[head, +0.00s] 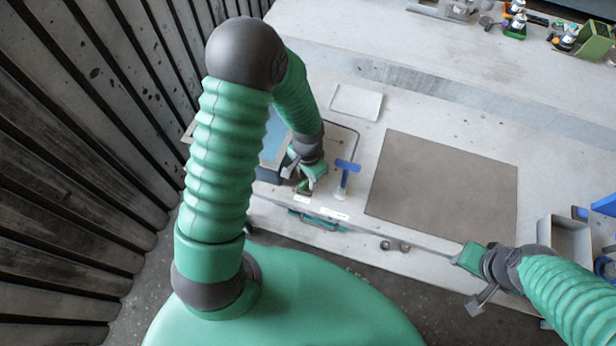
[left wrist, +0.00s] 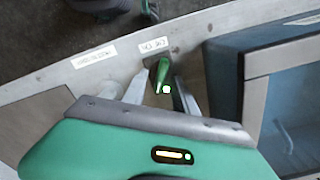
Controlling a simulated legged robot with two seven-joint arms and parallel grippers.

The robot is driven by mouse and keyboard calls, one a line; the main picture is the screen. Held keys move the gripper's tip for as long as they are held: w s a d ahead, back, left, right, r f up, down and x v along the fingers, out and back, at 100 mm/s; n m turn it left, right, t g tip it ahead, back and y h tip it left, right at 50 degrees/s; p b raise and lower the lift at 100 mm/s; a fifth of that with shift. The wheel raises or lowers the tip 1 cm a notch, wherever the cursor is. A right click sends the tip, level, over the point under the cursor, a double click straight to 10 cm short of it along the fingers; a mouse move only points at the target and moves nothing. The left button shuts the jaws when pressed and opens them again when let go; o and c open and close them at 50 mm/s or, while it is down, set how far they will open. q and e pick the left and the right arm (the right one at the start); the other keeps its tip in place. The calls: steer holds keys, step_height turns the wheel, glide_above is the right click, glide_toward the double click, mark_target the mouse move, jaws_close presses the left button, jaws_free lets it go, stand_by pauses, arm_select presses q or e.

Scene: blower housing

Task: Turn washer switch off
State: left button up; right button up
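The washer switch is a small green lever with a lit spot; it shows in the left wrist view (left wrist: 163,72) beside a white label (left wrist: 154,45). It also shows in the head view as a small dark green piece (head: 304,187) at the front edge of the bench. My left gripper (left wrist: 160,90) is over it, with its grey fingers apart, one on each side of the lever. I cannot tell whether either finger touches it. In the head view my left gripper (head: 303,178) partly covers the switch. My right gripper (head: 474,278) is apart from it, open and empty, at the bench's front right.
A box with a blue window (head: 273,142) stands left of the switch, partly behind my arm. A blue T-shaped handle (head: 346,173) stands just to its right. A brown mat (head: 440,190) lies on the bench. A grey bin (head: 565,240) is at right.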

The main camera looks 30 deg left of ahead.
arm_select(q)
steer(key=shift+f, duration=0.35)
steer(key=shift+c, duration=0.2)
jaws_close()
steer(key=shift+n, duration=0.4)
steer(key=n, duration=0.5)
steer(key=shift+a, duration=0.15)
steer(key=n+p, duration=0.1)
steer(key=n, duration=0.5)
steer(key=shift+a, duration=0.1)
steer(key=shift+n, duration=0.3)
